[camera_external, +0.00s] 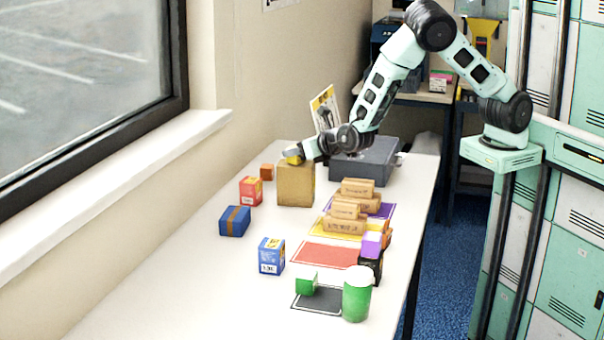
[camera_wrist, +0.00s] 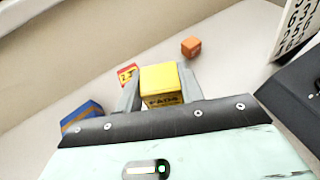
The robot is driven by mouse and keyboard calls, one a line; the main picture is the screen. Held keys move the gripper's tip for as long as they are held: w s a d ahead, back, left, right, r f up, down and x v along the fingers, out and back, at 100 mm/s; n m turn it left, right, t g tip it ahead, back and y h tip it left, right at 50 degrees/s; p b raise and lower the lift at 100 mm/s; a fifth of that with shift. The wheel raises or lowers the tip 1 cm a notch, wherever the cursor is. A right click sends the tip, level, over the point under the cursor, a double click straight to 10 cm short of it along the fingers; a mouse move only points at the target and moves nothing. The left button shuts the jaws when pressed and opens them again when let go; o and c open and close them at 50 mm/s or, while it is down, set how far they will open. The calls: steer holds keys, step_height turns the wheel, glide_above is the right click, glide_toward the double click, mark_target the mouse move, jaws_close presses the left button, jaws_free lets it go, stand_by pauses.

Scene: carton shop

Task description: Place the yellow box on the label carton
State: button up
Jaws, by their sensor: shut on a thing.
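My gripper (camera_external: 294,155) is shut on the yellow box. The yellow box (camera_wrist: 160,80) sits between the two fingers in the wrist view, with dark print on the side facing the camera. In the external view only a small part of the yellow box (camera_external: 292,159) shows. A tall plain brown carton (camera_external: 296,187) stands upright on the table, just below the gripper in the external view. I cannot tell whether the box touches its top. Smaller brown cartons with printed sides (camera_external: 345,222) stand on coloured mats to the right; which one is the label carton is unclear.
Orange (camera_external: 267,172), red (camera_external: 250,190) and blue (camera_external: 234,221) boxes stand left of the brown carton. The front left table is clear.

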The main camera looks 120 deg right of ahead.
steer(key=shift+f, duration=0.2)
steer(key=o, duration=0.9)
steer(key=shift+o, duration=0.2)
steer(key=shift+r, duration=0.1)
steer(key=shift+r, duration=0.15)
steer(key=b+v, duration=0.1)
steer(key=v, duration=1.1)
steer(key=s+a+m+g+y, duration=0.1)
steer(key=s+a+m+y, duration=0.3)
steer(key=s+a, duration=0.5)
steer(key=s+a+r+m+g+y, duration=0.1)
steer(key=s+a+m+y, duration=0.3)
steer(key=s+a, duration=0.5)
steer(key=s+a+m+g+y, duration=0.3)
steer(key=s+a, duration=0.7)
steer(key=a, duration=0.9)
steer(key=m+y, duration=0.2)
steer(key=m, duration=0.1)
steer(key=shift+a+r+m, duration=0.2)
steer(key=shift+r+m, duration=0.05)
steer(key=shift+m, duration=0.15)
steer(key=shift+s, duration=0.1)
